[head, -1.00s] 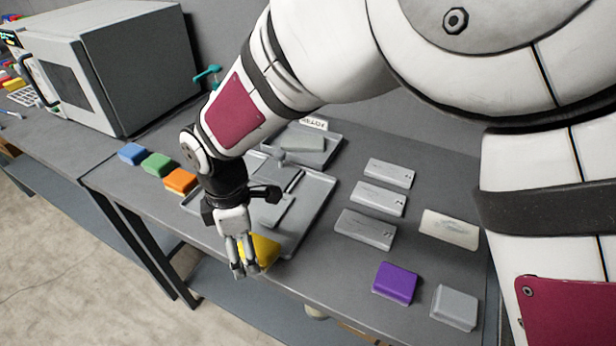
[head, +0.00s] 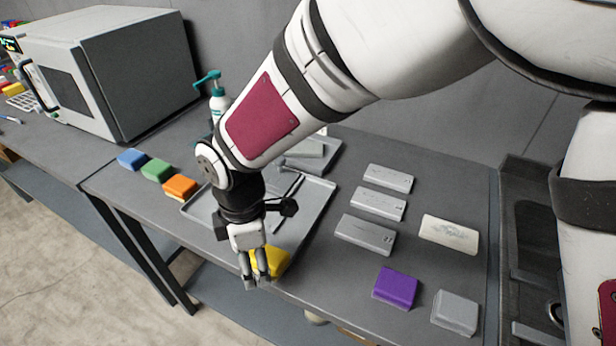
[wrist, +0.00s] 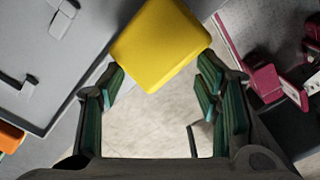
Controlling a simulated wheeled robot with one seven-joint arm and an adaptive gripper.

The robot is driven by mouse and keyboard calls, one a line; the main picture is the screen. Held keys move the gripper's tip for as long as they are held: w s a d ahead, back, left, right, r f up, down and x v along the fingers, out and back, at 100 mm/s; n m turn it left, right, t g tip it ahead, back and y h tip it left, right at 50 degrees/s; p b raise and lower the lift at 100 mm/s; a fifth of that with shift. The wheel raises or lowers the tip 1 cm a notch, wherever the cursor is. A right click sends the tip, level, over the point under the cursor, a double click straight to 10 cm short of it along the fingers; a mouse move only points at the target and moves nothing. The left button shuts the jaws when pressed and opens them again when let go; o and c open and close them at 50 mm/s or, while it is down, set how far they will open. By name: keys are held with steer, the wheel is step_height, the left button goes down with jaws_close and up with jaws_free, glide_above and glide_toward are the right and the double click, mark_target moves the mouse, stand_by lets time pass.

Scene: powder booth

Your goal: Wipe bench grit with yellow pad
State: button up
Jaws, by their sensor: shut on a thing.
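My gripper (head: 260,277) is at the front edge of the bench (head: 330,284), near the tray's front right corner. It is shut on the yellow pad (head: 272,260). In the wrist view the yellow pad (wrist: 160,45) sits tilted at the fingertips, with the floor showing between the fingers (wrist: 162,88). The front view of the pad is partly covered by the fingers. I cannot tell whether the pad touches the bench. I cannot make out any grit on the bench.
Blue (head: 132,158), green (head: 157,169) and orange pads (head: 180,187) lie left of the grey tray (head: 318,215). Purple (head: 395,287) and grey pads (head: 455,312) lie front right. Several grey plates (head: 366,234) and a cream one (head: 448,233) lie behind. A pump bottle (head: 220,103) stands at the back.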

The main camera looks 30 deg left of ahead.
steer(key=shift+w+d+f+p, duration=0.1)
steer(key=shift+w+d, duration=0.45)
steer(key=shift+d, duration=0.65)
steer(key=shift+w+d+r+p, duration=0.15)
steer(key=shift+w+d, duration=0.35)
steer(key=shift+d, duration=0.75)
steer(key=shift+w+d+f+p, duration=0.15)
steer(key=shift+w+d, duration=0.4)
steer(key=shift+d, duration=0.85)
steer(key=shift+c, duration=0.3)
steer(key=shift+w+d, duration=0.1)
steer(key=shift+w, duration=0.05)
jaws_close()
steer(key=shift+s, duration=0.2)
steer(key=shift+s+r+p, duration=0.15)
steer(key=shift+r+p, duration=0.25)
steer(key=shift+r, duration=0.25)
steer(key=shift+r+p, duration=1.5)
steer(key=shift+r, duration=0.9)
steer(key=shift+a+r+p, duration=0.2)
steer(key=shift+r+p, duration=0.6)
steer(key=shift+r, duration=0.75)
